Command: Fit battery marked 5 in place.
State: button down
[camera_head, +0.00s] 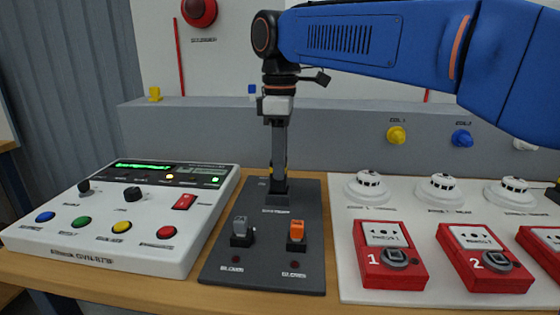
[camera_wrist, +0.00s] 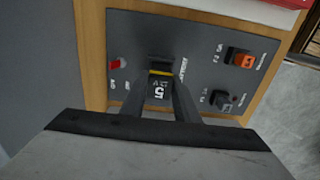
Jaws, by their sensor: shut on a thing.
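The battery marked 5 (camera_wrist: 158,91) is dark with a yellow band and a white "5". It sits between the fingers of my gripper (camera_wrist: 172,88), which is shut on it. In the head view my gripper (camera_head: 278,168) points straight down over the rear of the dark panel (camera_head: 225,268). The battery is mostly hidden there behind the fingers. A dark socket (camera_head: 276,196) stands on the panel directly below the fingertips. The battery's lower end is at the socket, upright as far as I see. I cannot tell how deep it sits.
A grey switch (camera_head: 241,231) and an orange switch (camera_head: 297,232) stand in front of the socket. A white control console (camera_head: 120,250) is at left. Red call points (camera_head: 385,275) and white detectors (camera_head: 368,187) are on a white board at right. A grey ledge (camera_head: 200,130) runs behind.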

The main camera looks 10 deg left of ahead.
jog(key=shift+f, duration=1.5)
dwell(1.3)
jog(key=c, duration=1)
grip_release()
jog(key=shift+r, duration=3.5)
